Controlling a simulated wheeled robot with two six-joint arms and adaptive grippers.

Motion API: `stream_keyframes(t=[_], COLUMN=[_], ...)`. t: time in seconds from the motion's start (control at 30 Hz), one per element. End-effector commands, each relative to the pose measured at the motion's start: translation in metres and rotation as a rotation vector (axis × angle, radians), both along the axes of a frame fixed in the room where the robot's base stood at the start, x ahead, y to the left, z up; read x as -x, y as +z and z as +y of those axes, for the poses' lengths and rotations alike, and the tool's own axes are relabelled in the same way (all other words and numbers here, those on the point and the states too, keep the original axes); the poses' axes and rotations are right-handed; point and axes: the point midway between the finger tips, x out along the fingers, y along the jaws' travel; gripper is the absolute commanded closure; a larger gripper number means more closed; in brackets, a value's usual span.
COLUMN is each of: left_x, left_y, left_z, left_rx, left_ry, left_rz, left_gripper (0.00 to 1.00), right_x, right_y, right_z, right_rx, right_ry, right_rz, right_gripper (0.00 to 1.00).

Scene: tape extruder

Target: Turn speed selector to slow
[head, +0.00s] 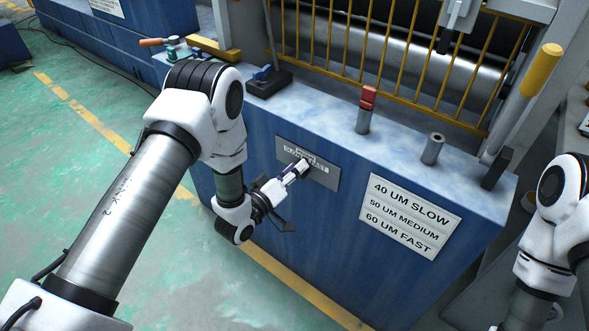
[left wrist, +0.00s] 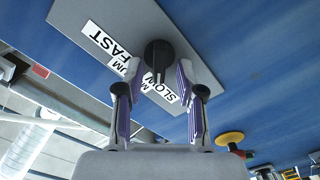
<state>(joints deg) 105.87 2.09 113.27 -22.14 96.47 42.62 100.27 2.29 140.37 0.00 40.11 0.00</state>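The speed selector is a dark knob (left wrist: 158,55) on a grey plate (head: 323,178) set in the blue machine front. In the left wrist view, its label shows FAST (left wrist: 105,44) on one side and SLOW (left wrist: 160,88) on the other, with the middle partly hidden by the knob and a finger. My left gripper (head: 303,167) is at the plate in the head view, covering the knob. In the left wrist view its two fingers (left wrist: 158,72) stand apart on either side of the knob, with small gaps showing. Where the knob points is unclear. My right gripper is out of view.
A white sign (head: 410,215) lists 40 UM slow, 50 UM medium and 60 UM fast. On the machine top stand a red-topped post (head: 366,105), a metal post (head: 433,149) and a black box with a blue switch (head: 266,80). A yellow guard (head: 345,40) is behind.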

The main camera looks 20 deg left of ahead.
Motion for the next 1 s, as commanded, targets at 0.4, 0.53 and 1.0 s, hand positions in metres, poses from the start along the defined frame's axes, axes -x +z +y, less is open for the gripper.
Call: stream_keyframes(t=[0.4, 0.53, 1.0], left_x=[0.044, 0.076, 0.113], left_y=[0.000, -0.001, 0.000], left_z=[0.018, 0.029, 0.041], left_rx=[0.003, 0.003, 0.000], left_ry=[0.005, 0.004, 0.000], left_rz=[0.005, 0.004, 0.000], left_gripper=[0.62, 0.62, 0.62], right_x=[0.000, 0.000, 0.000], right_y=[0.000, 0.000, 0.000], right_z=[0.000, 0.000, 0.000], right_rx=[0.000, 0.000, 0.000], right_ry=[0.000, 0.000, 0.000], right_rz=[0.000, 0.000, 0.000], right_gripper=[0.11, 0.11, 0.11])
